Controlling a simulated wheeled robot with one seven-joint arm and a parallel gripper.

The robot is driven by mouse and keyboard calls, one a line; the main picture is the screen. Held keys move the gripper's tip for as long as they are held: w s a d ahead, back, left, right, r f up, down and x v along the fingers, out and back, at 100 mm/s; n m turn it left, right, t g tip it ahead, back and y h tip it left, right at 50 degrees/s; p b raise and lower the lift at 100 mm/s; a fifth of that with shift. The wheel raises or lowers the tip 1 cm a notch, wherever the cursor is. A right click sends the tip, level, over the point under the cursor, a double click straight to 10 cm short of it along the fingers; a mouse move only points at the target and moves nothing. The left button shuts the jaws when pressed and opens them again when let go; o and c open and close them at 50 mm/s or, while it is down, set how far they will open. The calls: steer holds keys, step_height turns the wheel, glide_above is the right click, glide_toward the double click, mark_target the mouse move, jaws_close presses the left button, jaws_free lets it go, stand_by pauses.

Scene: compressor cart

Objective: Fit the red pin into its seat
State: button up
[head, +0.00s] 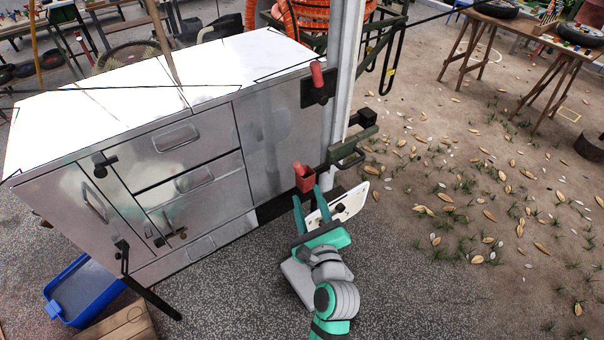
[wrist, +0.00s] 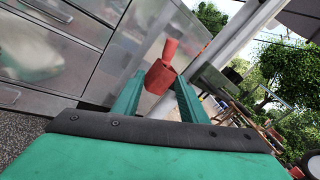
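The red pin (head: 305,180) has a wide block-like part with a narrower round part standing up from it. It is between my gripper's (head: 308,195) two green fingertips, in front of the cart's right corner. In the wrist view the red pin (wrist: 160,78) shows at the tips of my gripper (wrist: 160,88), with a finger close against each side and no clear gap. Its round part points up and slightly right there. I cannot make out its seat for certain. A black plate with a red cylinder (head: 317,74) is on the cart's upper right corner.
The metal cart (head: 285,145) with drawers and handles fills the left. A pale post (head: 345,70) and a green bracket (head: 352,146) stand just beyond the pin. A white plate (head: 350,203) is beside my gripper. A blue bin (head: 80,290) is at lower left. Open ground lies right.

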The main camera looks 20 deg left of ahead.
mark_target(299, 174)
steer(key=r, duration=0.1)
steer(key=w+a, duration=0.1)
steer(key=r+y, duration=0.1)
steer(key=shift+w+a+r+m, duration=0.3)
steer(key=shift+m, duration=0.1)
steer(key=x, duration=0.5)
steer(key=shift+a, duration=0.15)
steer(key=shift+x, duration=2.6)
steer(key=shift+w+r, duration=0.1)
steer(key=shift+r, duration=0.1)
jaws_close()
